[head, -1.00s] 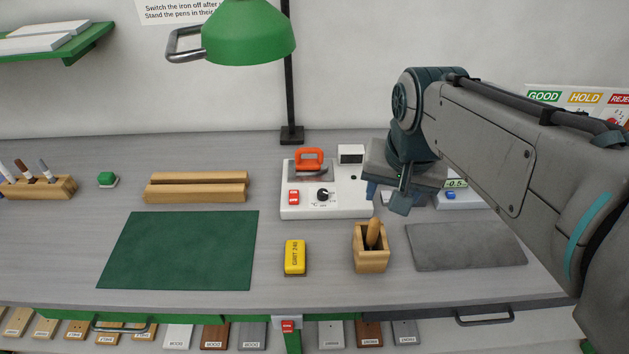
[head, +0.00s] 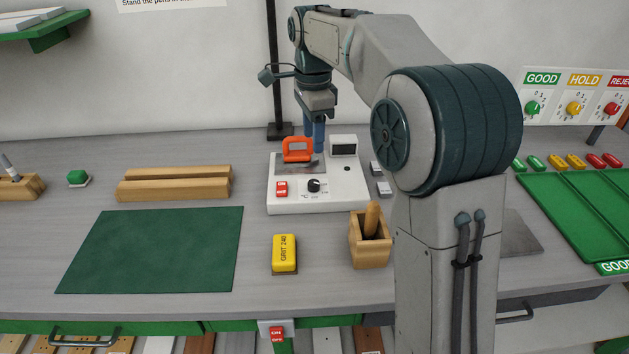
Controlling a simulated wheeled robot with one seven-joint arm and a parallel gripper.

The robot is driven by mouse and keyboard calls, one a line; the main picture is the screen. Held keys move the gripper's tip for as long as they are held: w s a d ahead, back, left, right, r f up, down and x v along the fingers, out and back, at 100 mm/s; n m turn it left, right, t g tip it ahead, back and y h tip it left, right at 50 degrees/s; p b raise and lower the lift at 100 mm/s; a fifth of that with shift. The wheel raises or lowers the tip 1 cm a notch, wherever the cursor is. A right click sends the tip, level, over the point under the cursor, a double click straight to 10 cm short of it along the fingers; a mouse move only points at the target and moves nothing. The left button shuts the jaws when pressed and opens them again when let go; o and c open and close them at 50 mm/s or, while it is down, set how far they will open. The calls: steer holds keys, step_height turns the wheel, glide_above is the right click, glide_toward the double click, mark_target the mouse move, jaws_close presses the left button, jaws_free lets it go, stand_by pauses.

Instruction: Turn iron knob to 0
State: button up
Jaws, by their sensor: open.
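The white iron station (head: 345,199) stands on the bench near the middle of the head view. Its black knob (head: 314,186) is on the front panel, right of a red switch (head: 281,188); its setting is too small to read. The iron with an orange handle (head: 298,149) sits on the station's top left. My gripper (head: 314,140) points down above the back of the station, behind the knob and right of the iron. Its blue fingers are open with nothing seen between them. Whether they touch the station cannot be told.
A small dark-screened box (head: 343,146) is close right of my gripper. A black lamp post (head: 272,70) stands behind. A wooden pen cup (head: 370,245) and yellow grit block (head: 285,253) are in front. A green mat (head: 150,250) lies left.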

mark_target(314, 182)
step_height(314, 182, down, 12)
steer(key=shift+f+b, duration=0.15)
steer(key=shift+b, duration=0.25)
steer(key=shift+d, duration=0.1)
steer(key=c, duration=1)
